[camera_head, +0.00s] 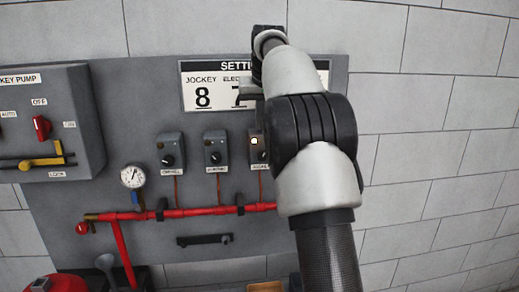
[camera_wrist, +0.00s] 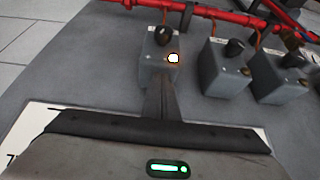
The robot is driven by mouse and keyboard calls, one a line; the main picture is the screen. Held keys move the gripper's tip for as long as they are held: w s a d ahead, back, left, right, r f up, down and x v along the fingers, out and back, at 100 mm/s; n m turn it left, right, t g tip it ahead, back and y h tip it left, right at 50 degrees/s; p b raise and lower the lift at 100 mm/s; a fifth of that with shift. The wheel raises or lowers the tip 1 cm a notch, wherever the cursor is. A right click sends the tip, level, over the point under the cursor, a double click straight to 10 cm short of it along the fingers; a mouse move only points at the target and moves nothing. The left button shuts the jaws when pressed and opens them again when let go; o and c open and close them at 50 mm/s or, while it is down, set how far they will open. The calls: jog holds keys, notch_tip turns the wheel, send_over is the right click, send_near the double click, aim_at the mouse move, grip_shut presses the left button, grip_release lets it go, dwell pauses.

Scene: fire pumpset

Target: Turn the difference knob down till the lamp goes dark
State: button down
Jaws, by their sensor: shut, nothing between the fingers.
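Three small grey boxes with black knobs hang in a row on the panel in the head view. The rightmost box (camera_head: 256,156) has a lit lamp (camera_head: 254,141), and my arm partly covers it. Its knob and label are hard to make out there. In the wrist view the box with the glowing orange-white lamp (camera_wrist: 173,58) carries a black knob (camera_wrist: 163,36). My gripper (camera_wrist: 168,82) is shut and empty, its fingers pointing at this box, close to its near side and apart from the knob. In the head view my arm hides the fingers.
Two other knob boxes (camera_wrist: 224,68) stand beside it in the wrist view, their lamps unlit. A red pipe (camera_head: 200,212) runs below the boxes, with a gauge (camera_head: 133,177) at left. A settings sign (camera_head: 212,95) hangs above. The jockey pump box (camera_head: 50,120) is far left.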

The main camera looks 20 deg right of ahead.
jog(key=shift+d+r+p, duration=0.15)
jog(key=shift+p, duration=0.8)
jog(key=shift+d, duration=0.2)
jog(key=shift+s, duration=0.3)
jog(key=shift+s+a, duration=0.1)
jog(key=shift+r, duration=2.85)
jog(key=shift+a, duration=0.1)
